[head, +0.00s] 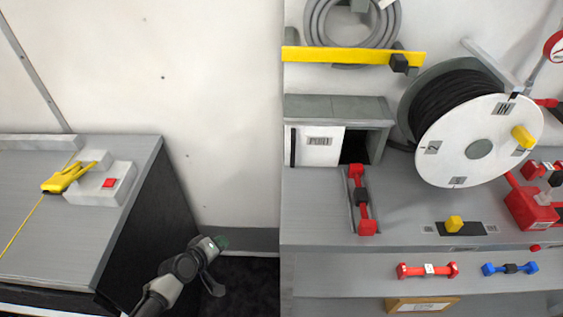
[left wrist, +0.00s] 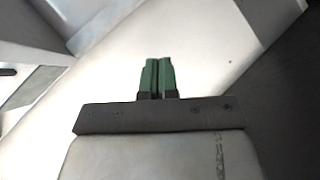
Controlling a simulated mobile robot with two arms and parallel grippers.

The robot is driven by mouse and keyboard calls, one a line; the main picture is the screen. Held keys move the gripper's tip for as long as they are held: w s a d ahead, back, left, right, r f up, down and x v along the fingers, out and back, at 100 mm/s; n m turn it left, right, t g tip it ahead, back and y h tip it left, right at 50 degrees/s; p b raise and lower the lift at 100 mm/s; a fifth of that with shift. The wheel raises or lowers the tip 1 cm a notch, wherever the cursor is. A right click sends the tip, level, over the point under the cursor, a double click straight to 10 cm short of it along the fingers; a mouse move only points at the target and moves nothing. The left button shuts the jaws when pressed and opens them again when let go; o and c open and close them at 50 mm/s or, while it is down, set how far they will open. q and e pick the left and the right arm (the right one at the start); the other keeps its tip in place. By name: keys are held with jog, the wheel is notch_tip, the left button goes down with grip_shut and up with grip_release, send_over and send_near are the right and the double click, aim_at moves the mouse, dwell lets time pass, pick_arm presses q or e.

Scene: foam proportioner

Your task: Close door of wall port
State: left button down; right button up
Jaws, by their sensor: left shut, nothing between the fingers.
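The wall port (head: 340,109) is a grey box against the wall, right of the middle in the head view. Its white door (head: 315,155) has a dark upright handle bar at its left edge and a small label. The door covers the left part of the front; a dark opening (head: 356,148) shows to its right. My left gripper (head: 221,242) is low and to the left of the port, in front of the gap between the benches, apart from the door. In the left wrist view, its green fingers (left wrist: 158,77) are together and empty. My right gripper is not in view.
A large cable reel (head: 479,149) stands right of the port. A red-ended bar (head: 362,197) lies in a slot below the opening. A yellow bar (head: 340,54) is above. The left bench (head: 80,220) carries a yellow tool (head: 66,178). The wall between the benches is bare.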

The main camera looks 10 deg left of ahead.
pick_arm(q)
jog(key=w+d+r+n+t+h, duration=0.1)
jog(key=w+d+r+h, duration=0.1)
jog(key=r, duration=0.6)
jog(key=w+d+r+t+h, duration=0.1)
jog(key=d+r+h, duration=0.15)
jog(key=r, duration=0.55)
jog(key=w+d+r+n+t+h, duration=0.1)
jog(key=w+r+h, duration=0.1)
jog(key=r, duration=0.6)
jog(key=p, duration=0.3)
send_near(313, 152)
jog(key=shift+w+a+r, duration=0.35)
jog(key=shift+a+r, duration=0.05)
jog(key=shift+r, duration=0.2)
jog(key=shift+w+a+r, duration=0.3)
jog(key=shift+a+r, duration=0.1)
jog(key=shift+r, duration=0.15)
jog(key=d, duration=0.3)
jog(key=w+d, duration=0.1)
jog(key=d, duration=0.3)
jog(key=d+b, duration=0.1)
jog(key=d, duration=0.3)
jog(key=shift+w+d, duration=0.15)
jog(key=shift+d, duration=0.05)
jog(key=shift+r, duration=0.1)
